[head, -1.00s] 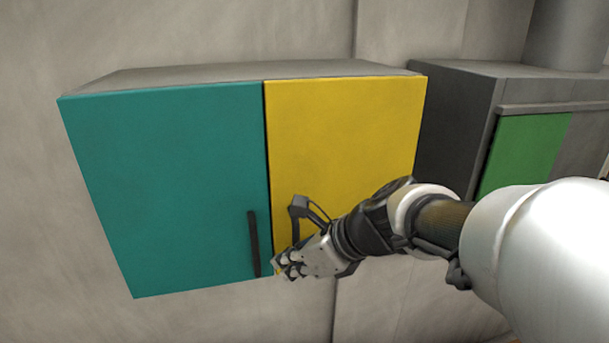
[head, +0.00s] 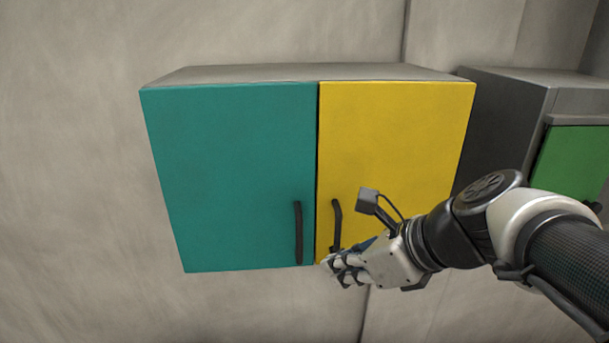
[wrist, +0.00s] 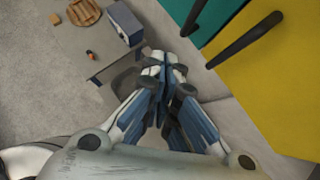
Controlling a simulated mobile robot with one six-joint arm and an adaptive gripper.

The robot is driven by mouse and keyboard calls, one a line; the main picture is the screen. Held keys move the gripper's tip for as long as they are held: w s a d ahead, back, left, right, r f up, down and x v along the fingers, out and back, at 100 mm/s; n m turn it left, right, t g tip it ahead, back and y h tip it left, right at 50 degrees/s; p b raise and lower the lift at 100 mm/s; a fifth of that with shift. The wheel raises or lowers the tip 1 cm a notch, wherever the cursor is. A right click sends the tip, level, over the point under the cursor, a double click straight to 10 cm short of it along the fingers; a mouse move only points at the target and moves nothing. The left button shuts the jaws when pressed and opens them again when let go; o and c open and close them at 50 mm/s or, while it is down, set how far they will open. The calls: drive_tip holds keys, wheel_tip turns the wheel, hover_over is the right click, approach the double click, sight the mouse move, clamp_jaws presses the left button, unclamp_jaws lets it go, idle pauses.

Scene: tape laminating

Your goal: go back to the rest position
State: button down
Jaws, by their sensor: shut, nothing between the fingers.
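My gripper (head: 330,270) is shut and empty, just below the bottom edge of the yellow door near the line where the two doors meet. In the wrist view my gripper (wrist: 163,75) has its fingertips together with nothing between them. The wall cabinet has a teal door (head: 235,170) on the left and a yellow door (head: 400,140) on the right; both look closed. The teal door's dark handle (head: 298,232) and the yellow door's dark handle (head: 336,222) are both free of my fingers. My wrist covers the lower right part of the yellow door.
A grey cabinet with a green panel (head: 570,160) stands at the right, partly behind my arm. The wall left of the cabinet is bare.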

drive_tip(key=s+d+f+n+h+b, duration=0.2)
drive_tip(key=s+f+n+b, duration=0.3)
drive_tip(key=f+n+b, duration=0.4)
drive_tip(key=s+d+f+n+g+h+b, duration=0.1)
drive_tip(key=s+d+f+n+h+b, duration=0.1)
drive_tip(key=s+f+n+b, duration=0.4)
drive_tip(key=s+d+f+n+h+b, duration=0.2)
drive_tip(key=s+f+n+b, duration=0.3)
drive_tip(key=f+n+b, duration=0.6)
wheel_tip(320, 180, down, 12)
drive_tip(key=d+b, duration=0.1)
drive_tip(key=b, duration=0.3)
drive_tip(key=shift+s+f+n+g+h+b, duration=0.2)
drive_tip(key=shift+s+n+g+h+b, duration=0.05)
drive_tip(key=shift+n+g+h+b, duration=0.05)
